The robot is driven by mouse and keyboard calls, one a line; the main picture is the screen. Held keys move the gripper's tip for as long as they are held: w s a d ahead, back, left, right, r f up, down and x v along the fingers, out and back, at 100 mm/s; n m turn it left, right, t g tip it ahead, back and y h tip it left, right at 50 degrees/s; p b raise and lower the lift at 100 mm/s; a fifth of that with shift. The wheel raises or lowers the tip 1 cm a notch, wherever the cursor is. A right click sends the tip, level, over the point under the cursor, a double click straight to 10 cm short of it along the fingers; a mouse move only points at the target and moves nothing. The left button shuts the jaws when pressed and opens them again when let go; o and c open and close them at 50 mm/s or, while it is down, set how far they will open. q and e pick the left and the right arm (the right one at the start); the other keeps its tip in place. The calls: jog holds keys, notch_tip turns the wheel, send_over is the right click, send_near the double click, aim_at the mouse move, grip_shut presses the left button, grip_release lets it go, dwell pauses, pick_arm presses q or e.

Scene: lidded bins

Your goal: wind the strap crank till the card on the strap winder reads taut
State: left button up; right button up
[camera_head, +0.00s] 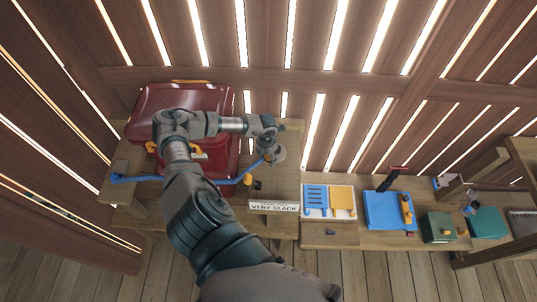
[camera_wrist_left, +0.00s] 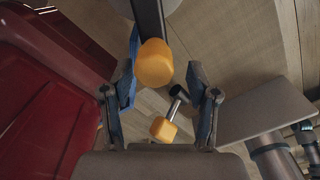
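The strap winder's white card (camera_head: 274,207) reads "VERY SLACK". A blue strap (camera_head: 140,178) runs across the front of the red lidded bin (camera_head: 190,95), which also shows in the left wrist view (camera_wrist_left: 45,95). My left gripper (camera_head: 272,160) is above the bench right of the bin, beside the strap. An orange knob (camera_head: 248,179) shows below it. Which is the crank handle, I cannot tell. My right gripper is out of view.
A slatted wall stands behind the bench. My left arm covers part of the bin.

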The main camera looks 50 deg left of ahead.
pick_arm(q)
jog(key=shift+w+d, duration=0.15)
jog(key=shift+w, duration=0.25)
jog(key=shift+w+r, duration=0.1)
jog(key=shift+w, duration=0.15)
jog(key=r, duration=0.4)
jog(key=a+r, duration=0.1)
jog(key=r, duration=0.1)
jog(key=shift+s+r, duration=0.25)
jog(key=shift+s, duration=0.05)
jog(key=r, duration=0.2)
jog(key=d+r, duration=0.1)
jog(key=r, duration=0.2)
jog(key=shift+s+d+r, duration=0.15)
jog(key=shift+s+d, duration=0.05)
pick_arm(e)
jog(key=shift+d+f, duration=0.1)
pick_arm(q)
jog(key=shift+a, duration=0.1)
